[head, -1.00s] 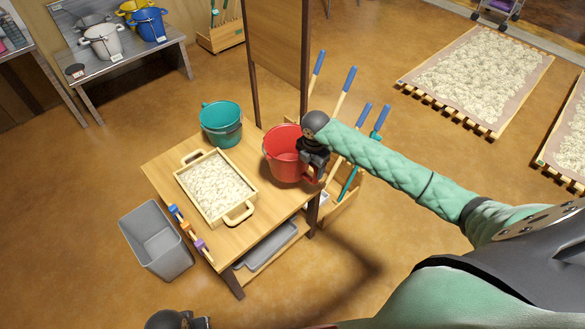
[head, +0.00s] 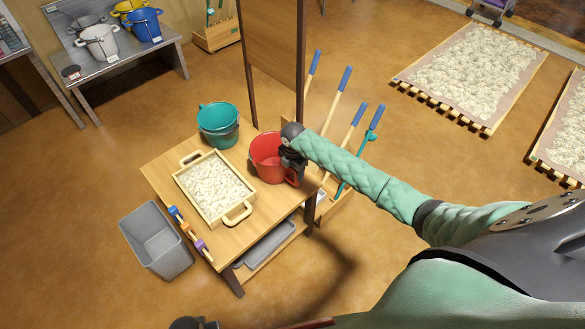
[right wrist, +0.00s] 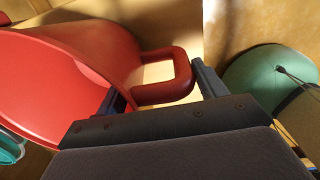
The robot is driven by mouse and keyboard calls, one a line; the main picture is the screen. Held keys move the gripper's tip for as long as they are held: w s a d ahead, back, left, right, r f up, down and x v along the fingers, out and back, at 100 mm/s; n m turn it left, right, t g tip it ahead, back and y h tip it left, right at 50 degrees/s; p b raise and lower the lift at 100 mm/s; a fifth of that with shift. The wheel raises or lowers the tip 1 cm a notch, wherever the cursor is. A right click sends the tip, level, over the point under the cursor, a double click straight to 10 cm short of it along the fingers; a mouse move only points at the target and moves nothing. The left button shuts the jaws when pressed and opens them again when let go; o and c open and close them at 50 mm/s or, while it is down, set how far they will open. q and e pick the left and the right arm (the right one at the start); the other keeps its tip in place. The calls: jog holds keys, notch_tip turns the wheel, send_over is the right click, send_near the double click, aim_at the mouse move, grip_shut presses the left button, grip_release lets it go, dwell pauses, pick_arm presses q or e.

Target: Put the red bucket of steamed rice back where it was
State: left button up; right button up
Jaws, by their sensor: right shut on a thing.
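The red bucket (head: 266,150) is at the right back corner of the wooden table (head: 166,158), right of the teal bucket (head: 218,118). It looks upright; I cannot tell whether its base touches the tabletop. Its inside looks red, and no rice shows. My right gripper (head: 292,164) is at the bucket's right side, shut on its handle. The right wrist view shows the red handle loop (right wrist: 180,72) between the two fingers (right wrist: 160,95), with the bucket wall (right wrist: 50,90) at left. My left gripper (head: 195,323) is barely visible at the bottom edge; its fingers are unclear.
A wooden tray of pale grains (head: 243,212) lies on the table, with coloured small items (head: 187,232) at the front edge. A grey bin (head: 155,245) stands on the floor at left. Long-handled tools (head: 338,105) stand behind the red bucket. A wooden panel (head: 272,45) rises behind the table.

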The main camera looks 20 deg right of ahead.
dwell(0.3)
jog(key=o, duration=1.7)
jog(key=shift+c, duration=0.2)
